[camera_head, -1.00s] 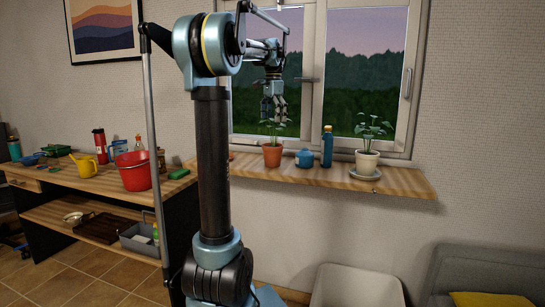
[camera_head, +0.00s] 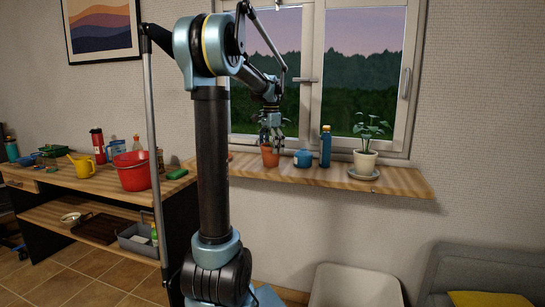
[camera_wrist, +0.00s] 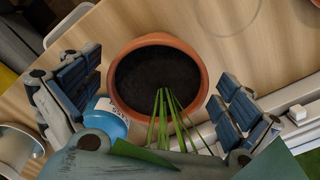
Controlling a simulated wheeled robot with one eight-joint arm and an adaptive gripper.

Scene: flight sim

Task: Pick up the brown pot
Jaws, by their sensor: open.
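The brown pot (camera_head: 270,157) is a terracotta pot with dark soil and a green plant, standing on the wooden windowsill. My gripper (camera_head: 272,136) is above it, its fingers reaching down around the plant near the rim. In the wrist view the pot (camera_wrist: 194,55) shows from above, with its round rim, soil and green stems. My gripper (camera_wrist: 160,95) is open there, one finger to the left of the pot and one to the right, with space between fingers and rim. The leaves are mostly hidden by the gripper.
A blue pot (camera_head: 303,158) and a blue bottle (camera_head: 325,148) stand just right of the brown pot. A white pot (camera_head: 365,161) with a plant sits on a saucer further right. The window is close behind; a workbench with a red bucket (camera_head: 132,172) is at left.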

